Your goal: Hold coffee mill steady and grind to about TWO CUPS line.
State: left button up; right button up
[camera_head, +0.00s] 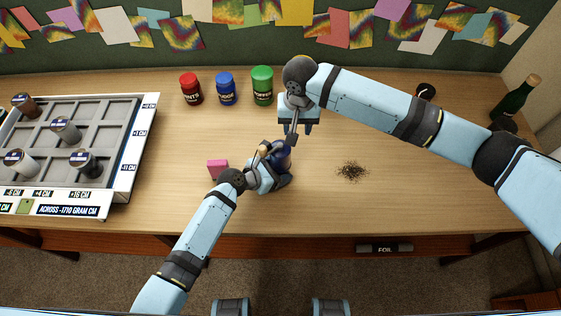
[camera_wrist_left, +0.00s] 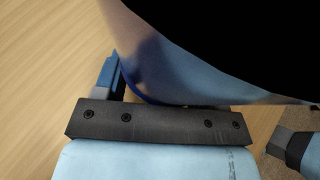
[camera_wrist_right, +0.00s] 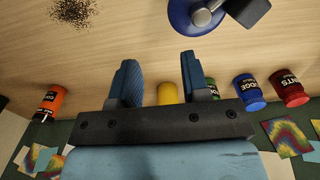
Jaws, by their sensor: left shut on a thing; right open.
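The coffee mill (camera_head: 285,156) is a dark blue upright body near the middle of the table. My left gripper (camera_head: 274,174) is shut around its side. The mill's curved blue wall fills much of the left wrist view (camera_wrist_left: 190,62). In the right wrist view its round blue top (camera_wrist_right: 190,22) shows a silver hub and a crank (camera_wrist_right: 250,10) with a dark grip. My right gripper (camera_head: 297,124) is open and empty, just above and behind the mill; its two fingers show apart in the right wrist view (camera_wrist_right: 158,75). The TWO CUPS line is not visible.
Brown grounds (camera_head: 352,171) lie right of the mill. A pink block (camera_head: 217,169) lies to its left. Red (camera_head: 191,89), blue (camera_head: 225,89) and green (camera_head: 262,86) jars stand behind. A compartment tray (camera_head: 122,150) is at left, a green bottle (camera_head: 515,99) at right.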

jog(key=shift+r, duration=0.15)
notch_tip(320, 180, up, 7)
dwell(0.5)
dwell(0.4)
jog(key=r, duration=0.2)
send_over(262, 147)
jog(key=shift+w+d+f, duration=0.15)
jog(key=shift+w+f, duration=0.05)
jog(key=shift+s+f, duration=0.2)
jog(key=shift+f, duration=4.3)
